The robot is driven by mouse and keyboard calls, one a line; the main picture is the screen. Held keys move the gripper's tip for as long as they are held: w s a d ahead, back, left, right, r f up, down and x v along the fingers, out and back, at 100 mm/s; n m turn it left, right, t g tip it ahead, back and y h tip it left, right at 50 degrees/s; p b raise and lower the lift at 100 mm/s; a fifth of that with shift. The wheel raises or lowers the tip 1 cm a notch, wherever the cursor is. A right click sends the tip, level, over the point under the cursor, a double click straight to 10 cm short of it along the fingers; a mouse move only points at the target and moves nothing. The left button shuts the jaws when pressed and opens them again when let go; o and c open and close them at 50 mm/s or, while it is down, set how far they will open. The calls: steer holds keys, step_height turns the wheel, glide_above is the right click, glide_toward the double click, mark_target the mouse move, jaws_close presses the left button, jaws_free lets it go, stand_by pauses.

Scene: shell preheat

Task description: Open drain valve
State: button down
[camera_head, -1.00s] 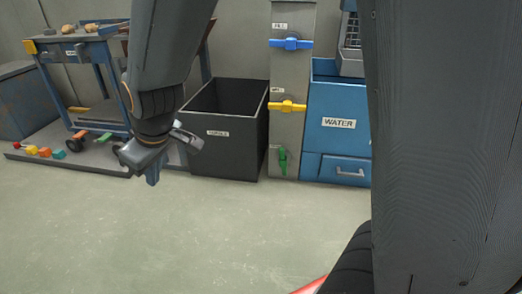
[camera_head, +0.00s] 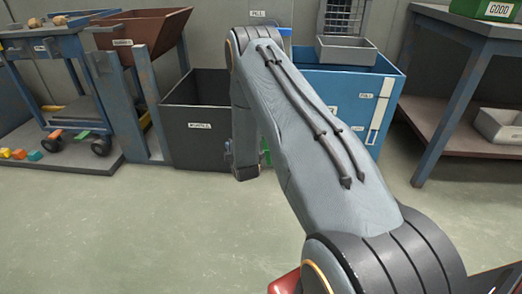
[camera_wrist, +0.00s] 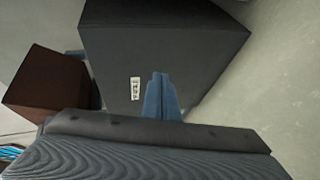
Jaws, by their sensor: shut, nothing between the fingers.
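A small part of a green valve handle (camera_head: 266,157) shows low beside my arm in the head view. Which way it is turned cannot be told, and its label is hidden. My arm covers most of the grey valve panel. A bit of blue (camera_head: 285,32) shows at its top by the "FILL" label. In the wrist view my gripper (camera_wrist: 160,78) is shut and empty, with its blue fingers in front of a dark grey bin (camera_wrist: 160,45). Whether they touch the bin cannot be told. No valve shows in the wrist view.
The dark bin (camera_head: 190,150) stands left of my arm in the head view. A blue tank (camera_head: 350,85) is right of the panel. A reddish-brown bin (camera_head: 155,25) and a blue cart (camera_head: 75,50) are at left, a workbench (camera_head: 470,40) at right. The floor in front is clear.

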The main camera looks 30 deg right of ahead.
mark_target(267, 151)
steer(key=s+d+f+n+t+h, duration=0.25)
steer(key=s+d+f, duration=0.45)
steer(key=d, duration=0.4)
steer(key=a+f+b+x, duration=0.15)
steer(key=b+x, duration=0.35)
steer(key=x, duration=0.6)
steer(key=shift+m, duration=0.35)
steer(key=d, duration=0.1)
steer(key=s+d+b, duration=0.1)
steer(key=s+d+r, duration=0.1)
steer(key=d, duration=0.1)
steer(key=shift+s, duration=0.25)
steer(key=shift+a, duration=0.1)
